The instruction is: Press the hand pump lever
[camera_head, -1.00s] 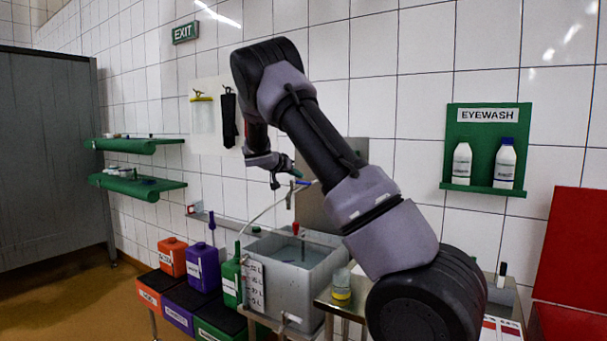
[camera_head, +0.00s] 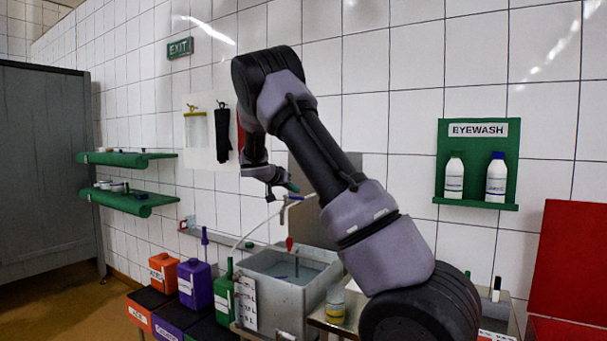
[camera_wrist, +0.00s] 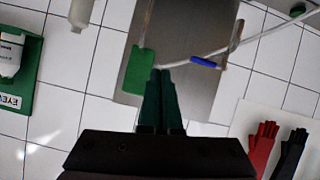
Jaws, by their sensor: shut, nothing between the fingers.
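My gripper (camera_head: 291,187) is raised in front of the metal panel behind the sink, its fingers shut and empty. In the wrist view its dark green fingers (camera_wrist: 163,95) are together. A bright green flat piece (camera_wrist: 138,72) lies just left of their tips; I cannot tell whether they touch. A blue tap handle (camera_wrist: 206,62) on a pale hose is to their right. In the head view, low left, stand an orange canister (camera_head: 164,270), a purple canister (camera_head: 195,287) and a green canister (camera_head: 224,302). Upright stems show on the purple and green ones; I cannot make out which part is the hand pump lever.
A grey sink (camera_head: 280,295) with water stands below my gripper. A small jar (camera_head: 335,304) is on a stand beside it. Green shelves (camera_head: 130,158) are on the left wall, gloves (camera_head: 222,137) hang behind my arm, and an eyewash board (camera_head: 480,135) is at right.

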